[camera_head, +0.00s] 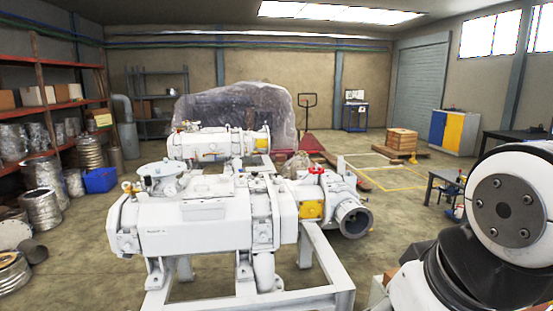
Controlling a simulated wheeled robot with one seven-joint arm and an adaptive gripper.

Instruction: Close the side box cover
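A large white screw vacuum machine (205,212) stands on a white frame (318,262) in the middle of the head view. A small box-like plate (204,195) lies on its top, and a yellow panel (311,210) is on its right part, near a round open flange (355,220). I cannot tell which part is the side box cover, or whether it is open or shut. My arm shows at the right edge, apart from the machine in the picture. My gripper is not in view.
Shelves with metal drums (42,210) stand along the left wall, beside a blue bin (99,180). A wrapped bulk (245,105) and a red pallet jack (311,142) are behind the machine. A small table (445,178) stands at right. The floor between shelves and machine is open.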

